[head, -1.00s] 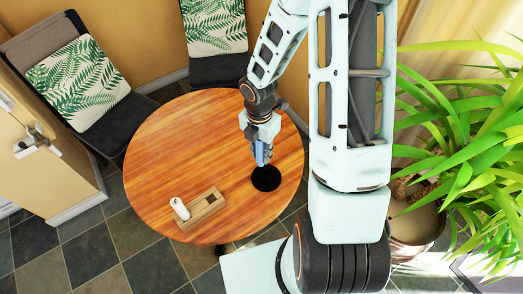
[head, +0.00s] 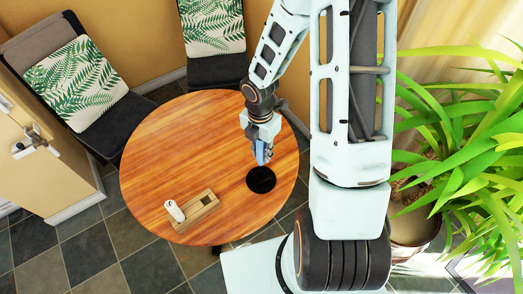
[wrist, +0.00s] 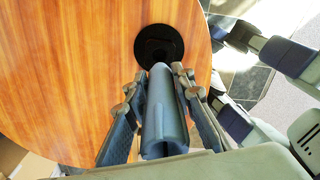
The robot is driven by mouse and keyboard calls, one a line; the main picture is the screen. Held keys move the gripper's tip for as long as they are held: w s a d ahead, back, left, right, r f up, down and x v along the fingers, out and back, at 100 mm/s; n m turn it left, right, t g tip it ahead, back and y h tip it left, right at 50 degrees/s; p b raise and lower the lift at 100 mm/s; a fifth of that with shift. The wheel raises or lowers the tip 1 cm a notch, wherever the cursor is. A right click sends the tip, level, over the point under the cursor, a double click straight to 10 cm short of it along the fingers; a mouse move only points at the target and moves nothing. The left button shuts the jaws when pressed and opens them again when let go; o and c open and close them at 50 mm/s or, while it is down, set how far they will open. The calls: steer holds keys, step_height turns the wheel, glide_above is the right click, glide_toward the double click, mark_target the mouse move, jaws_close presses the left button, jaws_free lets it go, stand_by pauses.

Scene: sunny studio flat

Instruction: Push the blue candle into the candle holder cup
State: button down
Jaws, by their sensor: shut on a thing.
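The blue candle (wrist: 163,112) is between the fingers of my gripper (wrist: 160,88), which is shut on it. In the head view, the candle (head: 260,154) hangs below my gripper (head: 264,142), close above the black candle holder (head: 261,180). In the wrist view, the round black candle holder (wrist: 158,44) lies just beyond the candle's far end. A gap seems to separate candle and holder, though the exact height is hard to tell. The holder's cup is only partly visible as a dark raised centre.
The holder stands on a round wooden table (head: 160,150), near its right edge. A wooden tray (head: 203,206) with a white item (head: 175,210) lies at the front left. Chairs stand behind, and a potted plant (head: 460,150) is at right. The table's left and middle are clear.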

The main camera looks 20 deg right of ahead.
steer(key=b, duration=0.5)
glide_above(262, 168)
steer(key=s, duration=0.2)
steer(key=shift+w+a+f, duration=0.1)
steer(key=shift+a+f, duration=0.1)
steer(key=shift+f, duration=1.35)
steer(key=shift+a+f, duration=0.15)
steer(key=shift+f, duration=1.4)
steer(key=shift+f+b, duration=0.8)
steer(key=shift+f, duration=1.3)
stand_by(1.4)
steer(key=c, duration=1.6)
jaws_free()
steer(key=shift+o, duration=0.5)
